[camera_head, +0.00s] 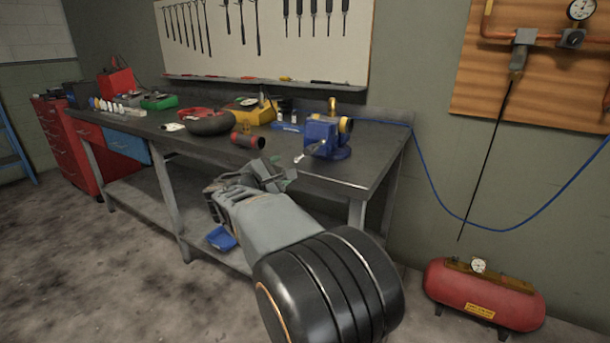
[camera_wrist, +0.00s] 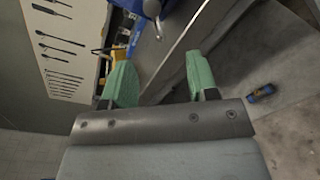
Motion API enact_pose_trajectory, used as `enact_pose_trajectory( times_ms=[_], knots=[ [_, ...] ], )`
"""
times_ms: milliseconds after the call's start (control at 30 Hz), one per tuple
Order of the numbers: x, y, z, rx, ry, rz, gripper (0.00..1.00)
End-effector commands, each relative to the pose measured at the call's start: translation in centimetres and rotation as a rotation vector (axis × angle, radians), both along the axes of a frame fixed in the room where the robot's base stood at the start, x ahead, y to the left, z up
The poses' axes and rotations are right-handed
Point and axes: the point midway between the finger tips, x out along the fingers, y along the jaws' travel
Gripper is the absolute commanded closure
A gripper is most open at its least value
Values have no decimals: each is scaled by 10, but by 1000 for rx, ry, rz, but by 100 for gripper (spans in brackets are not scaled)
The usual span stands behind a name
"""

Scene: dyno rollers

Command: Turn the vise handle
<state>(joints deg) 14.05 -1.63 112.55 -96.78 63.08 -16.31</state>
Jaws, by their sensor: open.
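The blue vise (camera_head: 324,138) stands at the right end of the dark workbench (camera_head: 372,166). Its metal handle (camera_head: 301,157) shows at its front left, low near the bench top. In the wrist view the handle (camera_wrist: 152,10) is a silver, rounded bar at the top edge, with part of the blue vise (camera_wrist: 132,5) beside it. My gripper (camera_head: 277,170) is in front of the bench edge, a little left of and nearer than the handle. In the wrist view my gripper (camera_wrist: 158,78) has its two green fingertips wide apart with nothing between them. The handle lies beyond the fingertips, apart from them.
A red cylinder-like object (camera_head: 247,138) and a yellow tool (camera_head: 246,111) lie left of the vise. A blue hose (camera_head: 428,172) hangs at the right, above a red compressor tank (camera_head: 484,293). A blue object (camera_head: 221,238) sits on the lower shelf. Floor at the left is clear.

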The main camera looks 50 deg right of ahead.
Motion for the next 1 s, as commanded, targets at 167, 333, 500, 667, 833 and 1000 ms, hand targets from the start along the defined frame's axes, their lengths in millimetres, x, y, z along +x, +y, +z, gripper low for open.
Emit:
enact_pose_trajectory(
  times_ms=[167, 333, 500, 667, 833, 1000],
  knots=[
    [9, -11, -5, -66, 28, 6, 46],
    [14, -35, -4, -75, 32, 5, 46],
    [23, -68, -4, -73, 32, 4, 46],
    [30, -96, -4, -74, 30, 6, 46],
    [36, -119, -3, -73, 30, 9, 46],
    [40, -133, -3, -73, 30, 9, 46]
  ],
)
